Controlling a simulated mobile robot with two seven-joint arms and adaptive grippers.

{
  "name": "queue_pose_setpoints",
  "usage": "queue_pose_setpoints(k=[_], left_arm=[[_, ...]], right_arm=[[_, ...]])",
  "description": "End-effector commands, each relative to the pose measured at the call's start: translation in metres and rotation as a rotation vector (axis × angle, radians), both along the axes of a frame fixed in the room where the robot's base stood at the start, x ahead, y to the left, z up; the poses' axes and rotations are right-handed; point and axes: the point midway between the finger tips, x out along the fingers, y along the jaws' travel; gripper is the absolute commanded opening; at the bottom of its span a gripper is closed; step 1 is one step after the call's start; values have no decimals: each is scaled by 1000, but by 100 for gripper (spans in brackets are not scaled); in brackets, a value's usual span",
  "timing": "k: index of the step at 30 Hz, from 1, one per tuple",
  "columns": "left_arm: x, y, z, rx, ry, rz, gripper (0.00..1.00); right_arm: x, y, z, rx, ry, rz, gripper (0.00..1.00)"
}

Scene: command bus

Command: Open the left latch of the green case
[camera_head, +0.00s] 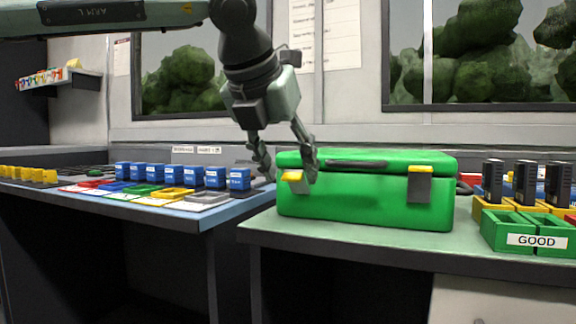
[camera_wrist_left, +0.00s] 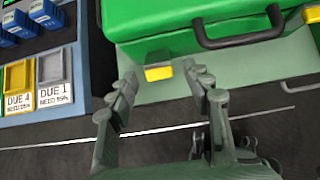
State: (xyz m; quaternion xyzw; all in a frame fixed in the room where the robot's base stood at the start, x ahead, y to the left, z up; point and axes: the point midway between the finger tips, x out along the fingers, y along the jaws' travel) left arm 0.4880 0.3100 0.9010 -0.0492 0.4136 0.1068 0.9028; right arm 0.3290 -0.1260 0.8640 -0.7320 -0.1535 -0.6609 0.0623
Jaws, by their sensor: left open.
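The green case (camera_head: 365,205) stands shut on the right-hand table, its dark handle (camera_head: 355,164) on the front; the case fills the top of the left wrist view (camera_wrist_left: 165,15). Its left latch (camera_head: 297,183) has a yellow edge and looks lighter and more tilted outward than the right latch (camera_head: 419,186), which hangs flat. In the left wrist view the left latch (camera_wrist_left: 158,73) lies between the fingertips with gaps on both sides. My left gripper (camera_head: 287,168) is open, pointing down at the case's front left corner. Whether a finger touches the case is unclear. My right gripper is not in view.
Green bins marked GOOD (camera_head: 515,232) and dark upright blocks (camera_head: 525,182) stand right of the case. The left table (camera_head: 215,215) holds blue blocks (camera_head: 170,172) and coloured trays. A narrow table strip lies free before the case.

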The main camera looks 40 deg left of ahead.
Motion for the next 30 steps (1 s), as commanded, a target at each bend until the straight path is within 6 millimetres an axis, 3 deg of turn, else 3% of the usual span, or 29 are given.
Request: queue_pose_setpoints(k=[5, 21, 30], left_arm=[[-6, -1, 8, 1, -2, 1, 50], [-69, -16, 83, 1, -3, 1, 50], [-77, -18, 91, 0, 0, 0, 50]], right_arm=[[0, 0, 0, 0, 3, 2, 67], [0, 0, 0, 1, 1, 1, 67], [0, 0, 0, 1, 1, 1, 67]])
